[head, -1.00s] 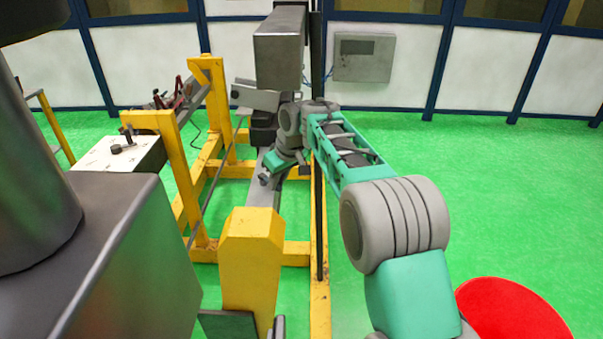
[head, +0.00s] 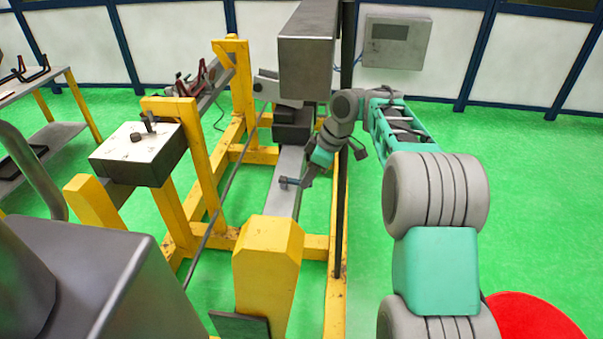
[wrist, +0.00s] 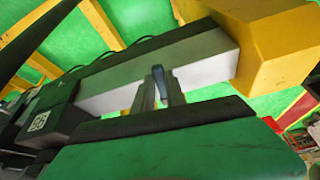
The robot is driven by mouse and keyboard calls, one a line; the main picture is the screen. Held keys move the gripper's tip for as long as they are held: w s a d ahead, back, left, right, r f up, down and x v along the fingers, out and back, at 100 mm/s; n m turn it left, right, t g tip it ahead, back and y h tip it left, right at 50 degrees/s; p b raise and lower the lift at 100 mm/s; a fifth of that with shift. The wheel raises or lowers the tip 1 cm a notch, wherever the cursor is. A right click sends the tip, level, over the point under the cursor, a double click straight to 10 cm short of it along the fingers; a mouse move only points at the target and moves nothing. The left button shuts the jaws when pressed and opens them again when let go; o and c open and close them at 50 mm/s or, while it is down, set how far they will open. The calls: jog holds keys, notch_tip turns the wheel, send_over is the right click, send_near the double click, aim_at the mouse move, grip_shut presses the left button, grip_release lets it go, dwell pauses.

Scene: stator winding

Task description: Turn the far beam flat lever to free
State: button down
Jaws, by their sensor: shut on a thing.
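The flat lever is a small dark blue-grey handle standing on the light grey beam (head: 283,202). In the wrist view the lever (wrist: 158,75) shows between the two fingers of my gripper (wrist: 158,93). The beam (wrist: 205,65) runs behind them. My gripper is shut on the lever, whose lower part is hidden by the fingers. In the head view my gripper (head: 293,182) reaches the beam from the right. The lever is too small there to tell its exact angle.
A yellow post (head: 268,255) stands at the beam's near end. A dark block (head: 293,125) and a big grey box (head: 318,55) are at the far end. A thin dark upright pole (head: 343,150) is close to my arm. A control box (head: 138,152) stands left.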

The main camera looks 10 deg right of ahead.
jog(key=shift+w+a+r, duration=0.1)
dwell(0.4)
jog(key=c, duration=1.6)
grip_release()
jog(key=shift+o, duration=1.2)
jog(key=p+v, duration=0.1)
jog(key=v, duration=0.6)
jog(key=shift+d+r+p, duration=0.15)
jog(key=shift+d+p, duration=0.05)
jog(key=shift+p, duration=0.15)
